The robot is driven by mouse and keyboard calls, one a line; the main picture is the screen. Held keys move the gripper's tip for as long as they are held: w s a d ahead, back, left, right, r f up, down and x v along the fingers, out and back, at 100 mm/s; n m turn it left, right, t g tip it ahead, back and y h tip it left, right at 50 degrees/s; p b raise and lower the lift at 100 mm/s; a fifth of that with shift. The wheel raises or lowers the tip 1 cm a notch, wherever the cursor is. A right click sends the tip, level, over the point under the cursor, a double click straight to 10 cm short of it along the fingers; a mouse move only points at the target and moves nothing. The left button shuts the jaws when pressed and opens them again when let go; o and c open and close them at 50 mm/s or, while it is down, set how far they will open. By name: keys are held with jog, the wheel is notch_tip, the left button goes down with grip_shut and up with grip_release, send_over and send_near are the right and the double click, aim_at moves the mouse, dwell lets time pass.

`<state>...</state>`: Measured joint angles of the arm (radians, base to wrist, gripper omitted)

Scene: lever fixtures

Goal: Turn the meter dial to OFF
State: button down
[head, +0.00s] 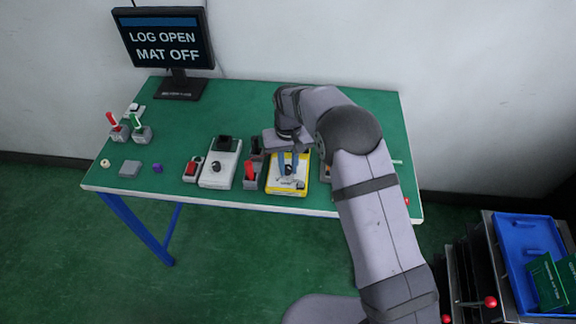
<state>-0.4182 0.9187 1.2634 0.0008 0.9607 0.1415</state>
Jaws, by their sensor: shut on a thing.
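The yellow-edged meter (272,187) with a pale face lies at the front of the green table. My gripper (288,172) is over it, pointing down, with its blue-grey fingers shut on the meter's dial. The dial is mostly hidden between the fingers, so I cannot tell which mark it points to. The gripper body and arm cover the meter's far end.
A light grey box (213,179) with a black knob is left of the meter. Small red-switch fixtures (191,168) stand beside it. A monitor (166,38) reading "LOG OPEN MAT OFF" stands at the back left. The table's back middle is clear.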

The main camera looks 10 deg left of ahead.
aim_at(288, 168)
jog(key=shift+w, duration=0.1)
jog(key=c, duration=1.6)
grip_release()
jog(key=shift+r, duration=0.1)
notch_tip(288, 168, up, 7)
jog(key=shift+b, duration=1.2)
jog(key=shift+r, duration=0.15)
